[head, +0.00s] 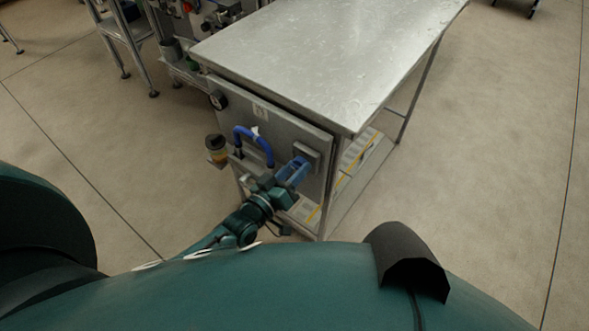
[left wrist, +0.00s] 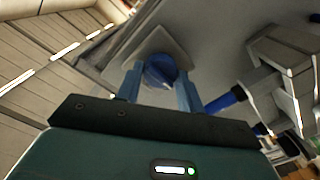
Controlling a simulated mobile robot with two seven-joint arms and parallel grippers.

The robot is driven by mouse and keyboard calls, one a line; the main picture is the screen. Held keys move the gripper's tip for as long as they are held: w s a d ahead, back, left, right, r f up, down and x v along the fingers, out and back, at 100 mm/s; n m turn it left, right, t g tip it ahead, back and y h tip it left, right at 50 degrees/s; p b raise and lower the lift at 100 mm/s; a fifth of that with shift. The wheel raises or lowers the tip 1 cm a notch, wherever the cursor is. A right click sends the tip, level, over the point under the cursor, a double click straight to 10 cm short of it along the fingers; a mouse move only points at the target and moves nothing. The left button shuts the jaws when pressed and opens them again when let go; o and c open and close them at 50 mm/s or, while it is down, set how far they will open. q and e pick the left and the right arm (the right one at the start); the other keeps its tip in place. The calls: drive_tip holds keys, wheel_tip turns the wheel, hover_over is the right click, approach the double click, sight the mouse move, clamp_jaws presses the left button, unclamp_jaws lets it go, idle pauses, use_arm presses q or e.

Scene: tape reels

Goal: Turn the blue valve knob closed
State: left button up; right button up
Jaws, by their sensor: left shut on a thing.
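The blue valve knob (left wrist: 160,72) sits on a grey square plate (left wrist: 165,42) on the side panel of a metal table. In the left wrist view it lies between the two blue fingers of my left gripper (left wrist: 162,90), which is shut on it. In the head view my left gripper (head: 292,172) reaches the grey plate (head: 308,155) near the panel's right edge, and the knob itself is hidden there. My right gripper is not in view.
A blue hose (head: 253,131) loops on the panel (head: 280,125) left of my gripper. A small amber-bowled filter (head: 217,150) and a round gauge (head: 218,100) are at the panel's left edge. The steel tabletop (head: 330,55) is bare. Open floor lies to the right.

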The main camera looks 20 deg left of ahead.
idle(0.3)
use_arm(q)
drive_tip(key=o, duration=1)
drive_tip(key=v, duration=1.3)
drive_tip(key=shift+s+p, duration=0.1)
drive_tip(key=shift+p, duration=0.3)
